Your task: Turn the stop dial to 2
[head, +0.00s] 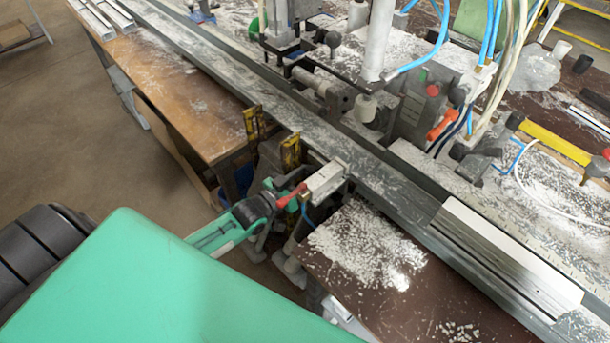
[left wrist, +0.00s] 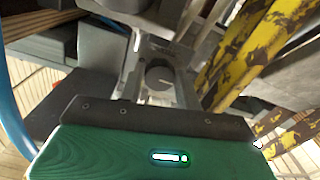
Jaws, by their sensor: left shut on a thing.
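My left gripper (head: 276,192) is at the front edge of the bench, beside the grey block below the long rail. In the left wrist view, the stop dial (left wrist: 160,75) is a dark round knob with a short light mark. It sits between the two grey fingers of the left gripper, which is shut on it. The numbers around the dial are too small or hidden to read. In the head view the gripper hides the dial. My right gripper is not in view.
A long metal rail (head: 390,185) crosses the bench. White chips litter the brown tabletop (head: 420,310).

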